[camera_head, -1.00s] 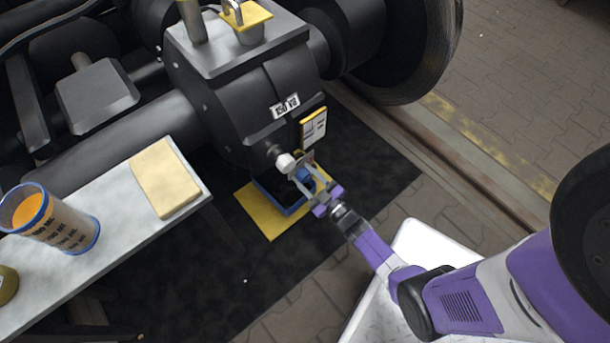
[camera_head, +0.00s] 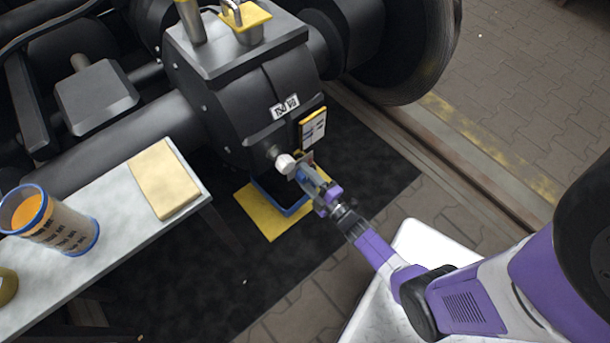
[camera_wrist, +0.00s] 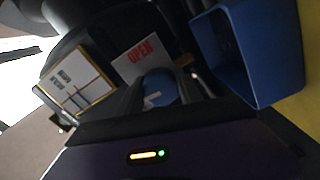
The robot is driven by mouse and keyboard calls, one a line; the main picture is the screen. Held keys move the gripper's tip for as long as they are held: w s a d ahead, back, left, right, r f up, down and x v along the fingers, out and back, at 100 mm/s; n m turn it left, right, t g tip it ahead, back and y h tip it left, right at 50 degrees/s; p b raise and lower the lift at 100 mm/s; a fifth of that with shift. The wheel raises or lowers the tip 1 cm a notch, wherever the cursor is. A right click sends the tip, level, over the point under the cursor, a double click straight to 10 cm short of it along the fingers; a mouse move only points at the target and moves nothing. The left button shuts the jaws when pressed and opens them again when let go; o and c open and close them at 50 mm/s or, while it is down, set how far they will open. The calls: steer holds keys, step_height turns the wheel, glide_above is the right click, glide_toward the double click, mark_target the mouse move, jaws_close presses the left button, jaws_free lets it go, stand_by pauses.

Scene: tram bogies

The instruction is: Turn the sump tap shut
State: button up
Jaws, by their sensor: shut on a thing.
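The sump tap has a round blue handle (camera_wrist: 153,88) with a white mark, low on the front of the black gear case (camera_head: 235,110). In the head view only a little of the blue shows. My gripper (camera_head: 308,179) is shut on this handle, with a dark finger on either side of it in the wrist view. A white plate (camera_wrist: 138,60) with red "OPEN" lettering stands just behind the handle. The tap's body is mostly hidden by my gripper.
A blue tray (camera_head: 291,210) sits below the tap on a yellow mat (camera_head: 262,222). A white knob (camera_head: 285,163) is close left of my gripper. A yellow-edged card (camera_head: 314,128) hangs above.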

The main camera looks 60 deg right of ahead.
steer(key=shift+a+n, duration=0.1)
steer(key=shift+n, duration=0.4)
steer(key=o, duration=1.4)
steer(key=shift+c, duration=0.2)
steer(key=shift+s, duration=0.1)
